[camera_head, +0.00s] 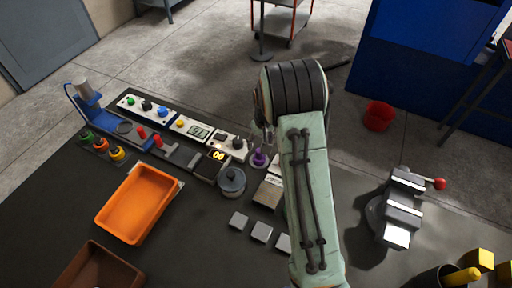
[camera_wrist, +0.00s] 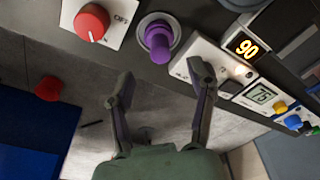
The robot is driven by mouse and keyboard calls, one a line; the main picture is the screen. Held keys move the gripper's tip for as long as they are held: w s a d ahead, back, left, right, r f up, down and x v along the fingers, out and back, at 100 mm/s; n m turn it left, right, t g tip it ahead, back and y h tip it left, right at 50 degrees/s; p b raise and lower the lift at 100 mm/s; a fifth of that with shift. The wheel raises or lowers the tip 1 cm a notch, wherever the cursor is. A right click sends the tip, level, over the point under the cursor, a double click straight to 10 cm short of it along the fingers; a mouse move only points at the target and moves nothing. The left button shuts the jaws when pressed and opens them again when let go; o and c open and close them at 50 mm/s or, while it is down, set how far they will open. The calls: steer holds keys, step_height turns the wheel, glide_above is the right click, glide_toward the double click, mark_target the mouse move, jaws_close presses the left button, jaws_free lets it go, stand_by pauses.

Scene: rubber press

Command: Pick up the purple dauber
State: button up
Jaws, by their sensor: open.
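The purple dauber (camera_head: 259,158) stands upright near the back edge of the dark bench, just left of my arm in the head view. In the wrist view the purple dauber (camera_wrist: 158,40) sits in a round grey holder, above the gap between my fingertips. My gripper (camera_wrist: 162,82) is open and empty, one finger on each side of that gap. The fingertips are apart from the dauber. In the head view my arm partly hides the gripper.
A white plate with a red OFF knob (camera_wrist: 92,22) and a box with a lit display (camera_wrist: 242,46) flank the dauber. A lidded grey pot (camera_head: 231,181) stands close by. An orange tray (camera_head: 138,203) and a vise (camera_head: 401,208) are farther off.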

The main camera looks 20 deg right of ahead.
mark_target(259, 156)
steer(key=f, duration=0.4)
steer(key=w+f, duration=0.1)
steer(key=shift+f, duration=0.4)
jaws_close()
